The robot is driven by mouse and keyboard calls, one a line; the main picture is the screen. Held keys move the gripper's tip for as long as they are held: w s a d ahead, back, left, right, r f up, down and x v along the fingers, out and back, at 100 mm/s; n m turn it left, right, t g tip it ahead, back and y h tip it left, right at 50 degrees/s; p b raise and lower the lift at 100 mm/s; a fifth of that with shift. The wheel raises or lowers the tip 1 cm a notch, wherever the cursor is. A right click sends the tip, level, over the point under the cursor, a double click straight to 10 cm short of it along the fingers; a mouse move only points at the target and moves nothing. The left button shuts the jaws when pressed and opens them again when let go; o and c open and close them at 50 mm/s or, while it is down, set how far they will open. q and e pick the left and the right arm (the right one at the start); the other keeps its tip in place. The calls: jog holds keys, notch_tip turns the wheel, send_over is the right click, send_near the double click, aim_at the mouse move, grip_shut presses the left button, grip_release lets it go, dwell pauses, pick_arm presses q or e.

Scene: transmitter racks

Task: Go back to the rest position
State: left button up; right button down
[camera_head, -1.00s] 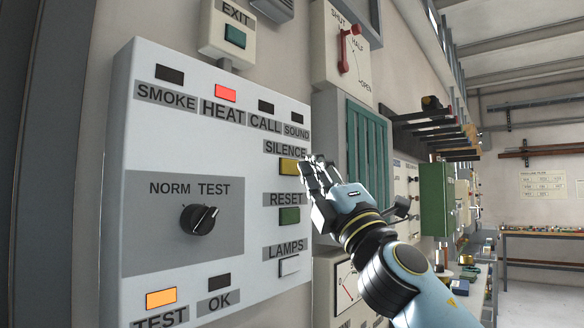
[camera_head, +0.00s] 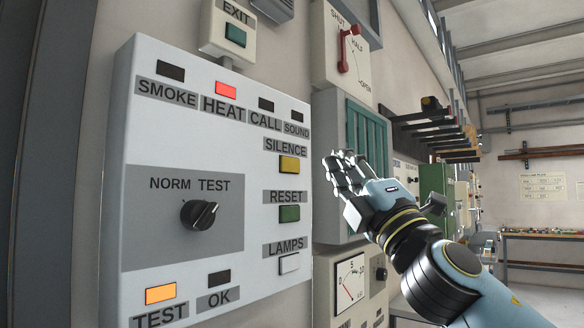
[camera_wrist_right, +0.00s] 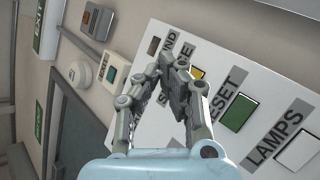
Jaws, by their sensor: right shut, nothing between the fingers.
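My right gripper (camera_head: 342,162) is shut and empty. In the head view it hangs in the air to the right of the light alarm panel (camera_head: 130,130), apart from the yellow SILENCE button (camera_head: 289,165). In the right wrist view the closed fingertips (camera_wrist_right: 170,66) show in front of the panel (camera_wrist_right: 150,120), partly hiding the SILENCE label and the yellow button (camera_wrist_right: 196,73). The green RESET button (camera_head: 289,214) and white LAMPS button (camera_head: 289,263) are clear of the gripper. My left gripper is not in view.
The panel's black knob (camera_head: 199,215) points toward TEST. The HEAT lamp (camera_head: 226,90) is lit red and the TEST lamp (camera_head: 160,295) orange. A red-handled lever box (camera_head: 345,50), a teal louvred box (camera_head: 367,140) and a gauge (camera_head: 350,283) are on the wall by my right arm.

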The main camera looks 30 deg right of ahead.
dwell(0.7)
